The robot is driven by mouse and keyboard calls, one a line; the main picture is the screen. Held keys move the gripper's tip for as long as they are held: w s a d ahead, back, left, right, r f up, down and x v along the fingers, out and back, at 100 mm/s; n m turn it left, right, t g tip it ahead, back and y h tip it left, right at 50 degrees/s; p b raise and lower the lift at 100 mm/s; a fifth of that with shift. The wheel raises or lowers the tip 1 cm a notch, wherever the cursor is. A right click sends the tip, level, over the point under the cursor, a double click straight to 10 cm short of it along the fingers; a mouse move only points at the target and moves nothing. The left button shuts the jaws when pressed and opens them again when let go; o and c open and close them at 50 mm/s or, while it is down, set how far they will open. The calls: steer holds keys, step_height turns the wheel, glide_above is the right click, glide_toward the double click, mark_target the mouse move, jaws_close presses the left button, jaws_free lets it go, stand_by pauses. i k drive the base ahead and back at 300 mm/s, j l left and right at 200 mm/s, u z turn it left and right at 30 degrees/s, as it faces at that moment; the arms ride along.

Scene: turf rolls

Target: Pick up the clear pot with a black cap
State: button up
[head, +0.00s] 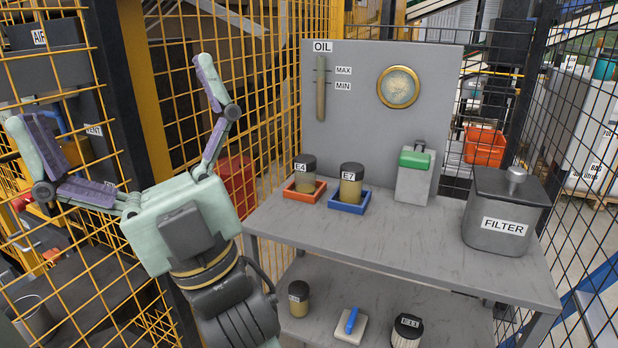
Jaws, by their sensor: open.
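Several clear pots with black caps and amber contents are in the head view. One labelled E4 (304,176) stands upright in a red tray (292,193). One labelled E7 (351,185) stands upright in a blue tray (346,208) to its right. A third pot (299,300) stands on the lower shelf, its label too small to read. My gripper (108,92) is at the left, in front of the yellow mesh fence. Its two fingers are spread wide and hold nothing. It is left of the bench, apart from all the pots.
The grey bench (400,245) also bears a grey can with green top (415,175) and a FILTER canister (503,213). The OIL panel (345,120) closes the back. The bench's front is clear.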

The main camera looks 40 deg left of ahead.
mark_target(304, 165)
steer(key=u, duration=1.05)
steer(key=k, duration=0.1)
